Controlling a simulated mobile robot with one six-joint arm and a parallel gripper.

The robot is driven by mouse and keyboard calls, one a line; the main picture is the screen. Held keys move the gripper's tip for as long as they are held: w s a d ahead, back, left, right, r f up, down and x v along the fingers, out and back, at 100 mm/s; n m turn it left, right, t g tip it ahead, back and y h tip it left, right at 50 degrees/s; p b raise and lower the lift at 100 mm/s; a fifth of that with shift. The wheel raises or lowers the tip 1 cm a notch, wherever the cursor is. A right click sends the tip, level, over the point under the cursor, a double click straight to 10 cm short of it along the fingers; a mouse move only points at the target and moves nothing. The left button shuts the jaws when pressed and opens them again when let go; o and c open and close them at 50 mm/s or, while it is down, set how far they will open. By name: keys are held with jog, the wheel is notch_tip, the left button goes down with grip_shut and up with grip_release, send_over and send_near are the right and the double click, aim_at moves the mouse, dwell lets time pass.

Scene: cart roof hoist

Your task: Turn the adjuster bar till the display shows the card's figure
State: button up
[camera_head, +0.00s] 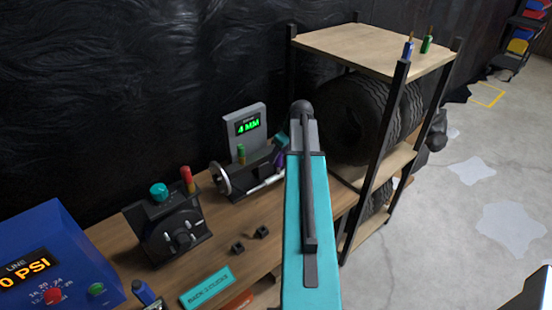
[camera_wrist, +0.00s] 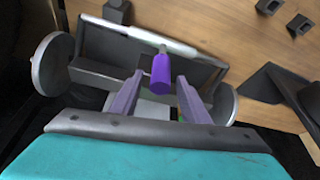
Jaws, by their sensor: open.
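The display (camera_head: 247,124) stands at the back of the bench and reads "4 MM" in green. The teal card (camera_head: 207,287) lies at the bench's front; its small print looks like "BACK 2 CLICKS". The dark adjuster (camera_head: 246,181) with a round disc sits below the display. In the wrist view a purple cylinder (camera_wrist: 160,73) on a thin metal rod, perhaps the adjuster bar's grip, stands between the fingers. My gripper (camera_wrist: 161,82) is open, a finger on each side of it, with gaps showing. Whether either finger touches is unclear. My arm hides part of the adjuster's right side in the head view.
A dark block with knobs (camera_head: 172,229) and a blue box (camera_head: 47,262) reading "0 PSI" stand at left on the bench. Small black blocks (camera_head: 262,232) lie at the middle. A rack (camera_head: 375,47) with tyres stands close on the right. The floor further right is mostly open.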

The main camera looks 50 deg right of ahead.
jog(key=shift+p+x, duration=0.5)
jog(key=shift+x, duration=1.4)
grip_shut()
